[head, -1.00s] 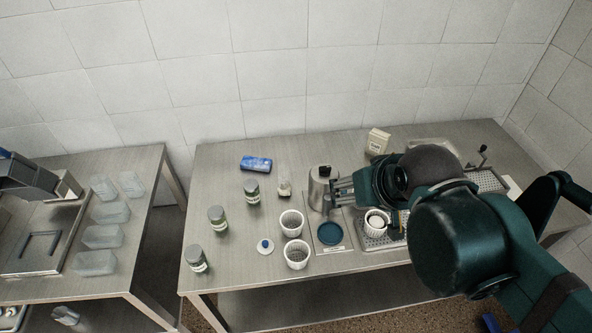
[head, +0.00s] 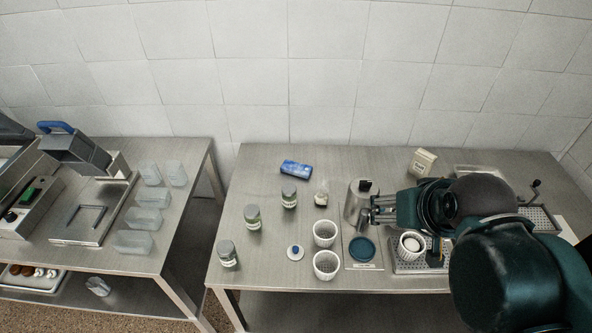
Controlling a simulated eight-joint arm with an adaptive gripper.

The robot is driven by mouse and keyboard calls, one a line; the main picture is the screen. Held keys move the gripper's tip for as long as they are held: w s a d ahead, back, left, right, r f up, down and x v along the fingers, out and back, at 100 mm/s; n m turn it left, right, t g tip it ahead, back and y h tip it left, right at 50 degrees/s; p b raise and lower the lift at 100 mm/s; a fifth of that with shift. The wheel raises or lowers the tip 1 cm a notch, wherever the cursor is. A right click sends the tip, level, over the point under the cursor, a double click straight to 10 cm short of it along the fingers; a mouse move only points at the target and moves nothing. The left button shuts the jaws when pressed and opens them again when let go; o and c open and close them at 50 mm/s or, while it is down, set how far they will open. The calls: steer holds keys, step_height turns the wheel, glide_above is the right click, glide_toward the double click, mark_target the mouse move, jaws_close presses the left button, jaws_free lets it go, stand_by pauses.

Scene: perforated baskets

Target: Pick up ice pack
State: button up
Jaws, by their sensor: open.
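The ice pack (head: 296,167) is a small blue, flat pack with pale markings. It lies on the metal table (head: 262,157) near its back edge, left of centre in the head view. My gripper (head: 371,209) is open at the end of my dark green arm. It points left and is beside the metal pitcher, right of and nearer than the ice pack, clearly apart from it. The pitcher partly overlaps with the fingers in view, and I cannot tell whether they touch.
A metal pitcher (head: 358,197) stands between my gripper and the ice pack. Lidded jars (head: 289,196) and two white perforated baskets (head: 325,234) stand in front of the pack. A carton (head: 421,163) stands at the back right. A second table (head: 185,215) holds clear containers.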

steer(key=shift+c, duration=1.3)
steer(key=shift+w, duration=0.1)
steer(key=w+a+r+n+g, duration=0.15)
steer(key=w+a+n, duration=0.3)
steer(key=w, duration=0.75)
steer(key=w+a+n+g, duration=0.25)
steer(key=w+a, duration=0.25)
steer(key=w, duration=0.8)
steer(key=w+a+f+n+g, duration=0.1)
steer(key=w+a+f+n, duration=0.1)
steer(key=w+a+f, duration=0.3)
steer(key=w+a+f+n+g+p, duration=0.1)
steer(key=w+a+f+n, duration=0.1)
steer(key=w+a+f, duration=0.3)
steer(key=w+a+f+n+g, duration=0.1)
steer(key=w+a+f+n, duration=0.2)
steer(key=w+f, duration=0.7)
steer(key=shift+a+f, duration=0.55)
steer(key=shift+f, duration=0.25)
steer(key=shift+a+f, duration=0.5)
steer(key=shift+f, duration=0.3)
